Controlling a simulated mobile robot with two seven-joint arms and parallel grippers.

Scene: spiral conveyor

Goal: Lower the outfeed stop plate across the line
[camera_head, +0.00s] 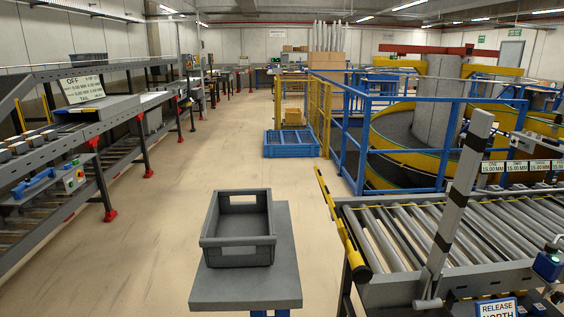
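A long grey plate with black bands (458,205), which looks like the outfeed stop plate, stands raised and slightly tilted at the near side of the roller line (385,237). Its lower end meets a round pivot (428,302) on the line's near side rail. Its top leans to the right, above the rollers. A yellow bar with black ends (344,225) runs along the left end of the rollers. Neither of my grippers is in view.
A grey open crate (238,254) sits on a small grey table (245,290) left of the line. A "RELEASE NORTH" sign (496,308) is at the lower right. Blue railings (358,150) stand behind the line.

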